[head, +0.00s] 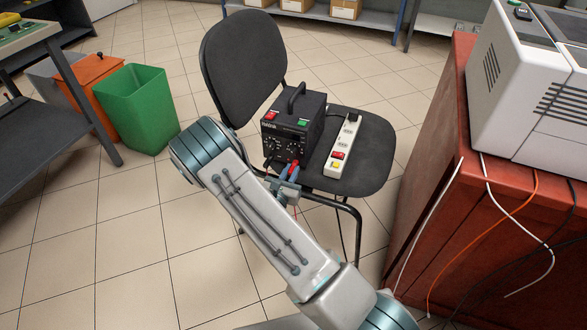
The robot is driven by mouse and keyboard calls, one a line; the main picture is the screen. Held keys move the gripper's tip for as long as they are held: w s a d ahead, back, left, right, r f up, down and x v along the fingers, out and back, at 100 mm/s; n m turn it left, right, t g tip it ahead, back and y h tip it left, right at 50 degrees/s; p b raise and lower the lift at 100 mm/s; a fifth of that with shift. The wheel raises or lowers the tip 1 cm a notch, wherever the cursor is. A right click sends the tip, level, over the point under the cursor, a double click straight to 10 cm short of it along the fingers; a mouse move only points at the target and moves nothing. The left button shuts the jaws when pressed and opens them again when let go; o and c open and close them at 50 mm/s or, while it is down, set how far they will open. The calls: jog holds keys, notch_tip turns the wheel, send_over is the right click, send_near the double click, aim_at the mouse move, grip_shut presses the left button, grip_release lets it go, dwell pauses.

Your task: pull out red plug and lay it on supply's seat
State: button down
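The black power supply (312,118) stands on the dark seat (374,145) of an office chair, its front panel facing me. A small red piece (294,167), which looks like the red plug, shows at the low edge of that panel. A red lead hangs below it. My gripper (287,180) is at the lower front of the supply, close to the red piece. It is small in view and partly behind my arm. I cannot tell whether its fingers are open, shut or touching the plug.
A white power strip (344,148) lies on the seat right of the supply. The chair's backrest (243,65) rises behind on the left. A red cabinet (430,170) with a pale machine (530,90) and loose cables stands right. A green bin (137,108) stands left.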

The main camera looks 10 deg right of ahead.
aim_at(290, 174)
jog(key=shift+p+v, duration=0.45)
jog(key=shift+v, duration=2.55)
